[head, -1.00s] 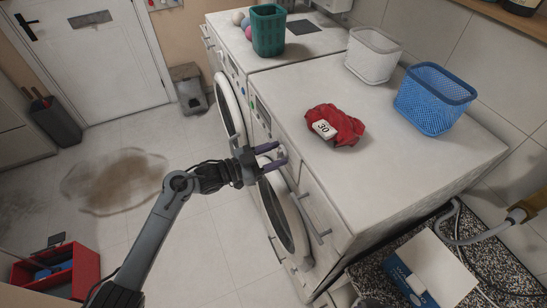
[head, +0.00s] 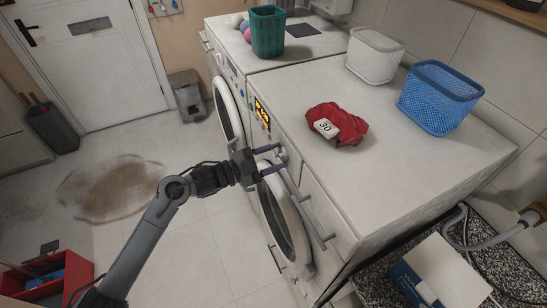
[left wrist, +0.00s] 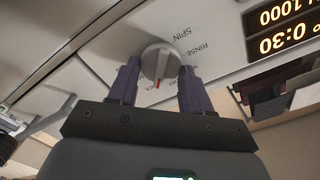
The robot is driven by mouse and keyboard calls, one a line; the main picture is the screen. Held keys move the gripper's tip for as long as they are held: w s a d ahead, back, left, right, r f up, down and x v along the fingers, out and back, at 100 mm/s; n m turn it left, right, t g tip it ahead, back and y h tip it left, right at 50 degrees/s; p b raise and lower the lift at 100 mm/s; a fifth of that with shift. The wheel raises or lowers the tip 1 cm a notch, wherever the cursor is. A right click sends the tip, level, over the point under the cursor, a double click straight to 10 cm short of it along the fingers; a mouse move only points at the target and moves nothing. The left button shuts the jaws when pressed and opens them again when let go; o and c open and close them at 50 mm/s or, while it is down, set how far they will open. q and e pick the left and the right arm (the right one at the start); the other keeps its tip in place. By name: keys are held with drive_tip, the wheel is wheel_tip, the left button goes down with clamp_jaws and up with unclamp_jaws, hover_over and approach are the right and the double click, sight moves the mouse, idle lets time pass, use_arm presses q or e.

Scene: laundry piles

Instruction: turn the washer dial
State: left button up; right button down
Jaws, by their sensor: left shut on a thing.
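The washer (head: 335,200) is the nearer of two white machines side by side. Its round grey dial (left wrist: 160,62) with a red pointer mark sits between the two purple fingers of my left gripper (left wrist: 157,85), which is shut on it. SPIN and RINSE are printed beside the dial. In the head view my left gripper (head: 277,159) reaches the front panel from the left, and its fingers largely hide the dial. The washer's display (head: 262,113) is lit orange; in the left wrist view the display (left wrist: 280,30) reads 1000 and 0:30. My right gripper is out of view.
A red cloth (head: 347,125) with a white card (head: 325,128) marked 30 lies on the washer top. A white basket (head: 374,58) and a blue basket (head: 437,100) stand behind it. A green basket (head: 267,32) stands on the farther machine.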

use_arm(q)
drive_tip(key=o, duration=1)
drive_tip(key=v, duration=1.1)
drive_tip(key=shift+d, duration=0.1)
